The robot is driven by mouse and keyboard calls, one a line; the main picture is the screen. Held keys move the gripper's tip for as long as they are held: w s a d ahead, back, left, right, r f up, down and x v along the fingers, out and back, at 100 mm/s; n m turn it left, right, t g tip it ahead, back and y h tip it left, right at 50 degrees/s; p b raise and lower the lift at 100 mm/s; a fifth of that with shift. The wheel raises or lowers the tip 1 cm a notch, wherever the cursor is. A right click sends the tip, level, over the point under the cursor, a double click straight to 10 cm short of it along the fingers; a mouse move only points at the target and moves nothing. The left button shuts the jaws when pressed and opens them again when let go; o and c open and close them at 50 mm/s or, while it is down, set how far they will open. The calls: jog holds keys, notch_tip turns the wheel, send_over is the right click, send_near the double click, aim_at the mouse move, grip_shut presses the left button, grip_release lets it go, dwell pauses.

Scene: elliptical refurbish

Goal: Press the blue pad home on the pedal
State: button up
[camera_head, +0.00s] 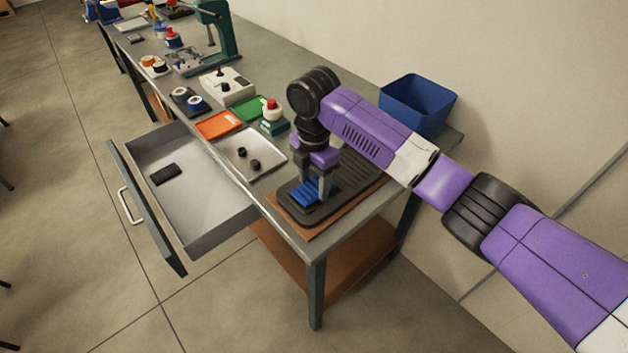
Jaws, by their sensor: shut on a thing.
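The blue pad (305,194) is a small ribbed piece at the near left part of the black pedal (355,173). The pedal lies on a brown board (287,222) at the near end of the bench. My gripper (311,196) points down over the pad, with its fingers at the pad and shut on it. The fingers hide part of the pad. I cannot tell whether the pad lies flush on the pedal or slightly above it.
A drawer (195,206) stands open at the left with a dark block (165,174) inside. A metal tray (263,168) with two black knobs lies beside the pedal. A blue bin (418,102) stands behind my arm. Orange (219,125) and green trays (248,110) lie farther back.

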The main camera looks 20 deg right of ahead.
jog(key=shift+f, duration=0.35)
dwell(0.5)
jog(key=o, duration=1.5)
notch_tip(320, 180, up, 8)
jog(key=shift+f+b, duration=0.1)
jog(key=shift+b, duration=0.6)
